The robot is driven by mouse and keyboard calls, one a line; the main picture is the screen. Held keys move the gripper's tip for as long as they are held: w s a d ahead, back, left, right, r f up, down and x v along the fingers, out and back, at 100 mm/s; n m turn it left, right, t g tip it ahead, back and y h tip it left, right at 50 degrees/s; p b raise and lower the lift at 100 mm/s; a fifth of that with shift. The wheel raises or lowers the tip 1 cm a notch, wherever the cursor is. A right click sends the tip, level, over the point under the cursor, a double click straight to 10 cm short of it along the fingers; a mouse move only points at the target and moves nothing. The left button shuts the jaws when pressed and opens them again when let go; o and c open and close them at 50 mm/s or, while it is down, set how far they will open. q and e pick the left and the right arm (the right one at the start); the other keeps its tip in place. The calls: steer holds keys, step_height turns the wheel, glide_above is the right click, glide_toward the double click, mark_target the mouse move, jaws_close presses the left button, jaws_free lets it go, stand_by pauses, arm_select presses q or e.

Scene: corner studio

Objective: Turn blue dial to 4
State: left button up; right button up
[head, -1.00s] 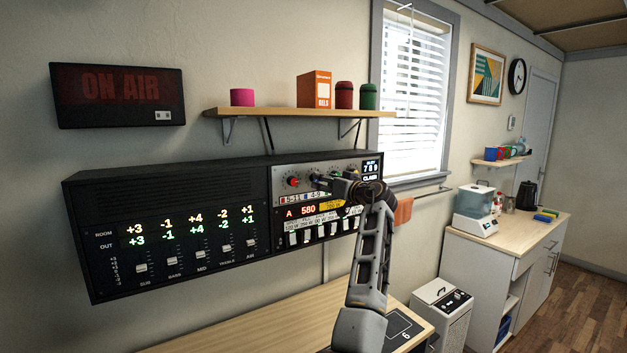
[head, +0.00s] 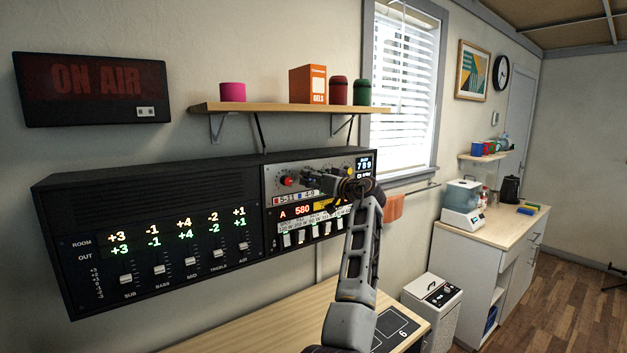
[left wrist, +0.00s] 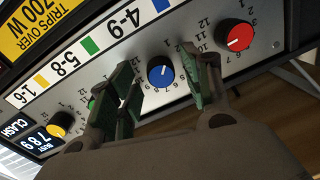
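The blue dial (left wrist: 160,72) is on the silver panel, with a white mark on its face and printed numbers around it. In the left wrist view my left gripper (left wrist: 160,92) is open, with one finger on each side of the dial. There are visible gaps between the dial and the fingers, and I cannot tell whether they touch it. I cannot read the dial's setting surely. My right gripper is in neither view.
A red dial (left wrist: 236,35) is beside one finger. A yellow dial (left wrist: 61,124) is farther along, and a green dial (left wrist: 92,103) is partly hidden by the other finger. White switches (head: 300,236) are below. A shelf (head: 290,108) is above the console.

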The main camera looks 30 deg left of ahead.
arm_select(q)
steer(key=c, duration=1)
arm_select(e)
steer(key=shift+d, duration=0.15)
arm_select(q)
steer(key=shift+m, duration=0.5)
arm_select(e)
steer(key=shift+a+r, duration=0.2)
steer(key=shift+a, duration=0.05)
arm_select(q)
steer(key=shift+m+p, duration=0.55)
steer(key=shift+m, duration=0.25)
steer(key=shift+m+p, duration=0.55)
steer(key=shift+m, duration=0.65)
steer(key=shift+s+f+m+t+p, duration=0.1)
steer(key=shift+m+t+p, duration=0.2)
steer(key=shift+m+p, duration=1.9)
steer(key=shift+f+m+t+p, duration=0.2)
steer(key=shift+m+p, duration=0.85)
steer(key=shift+m, duration=2.25)
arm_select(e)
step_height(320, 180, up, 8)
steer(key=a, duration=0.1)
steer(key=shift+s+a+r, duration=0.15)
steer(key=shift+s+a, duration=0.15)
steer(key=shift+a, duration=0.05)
arm_select(q)
steer(key=shift+r, duration=0.15)
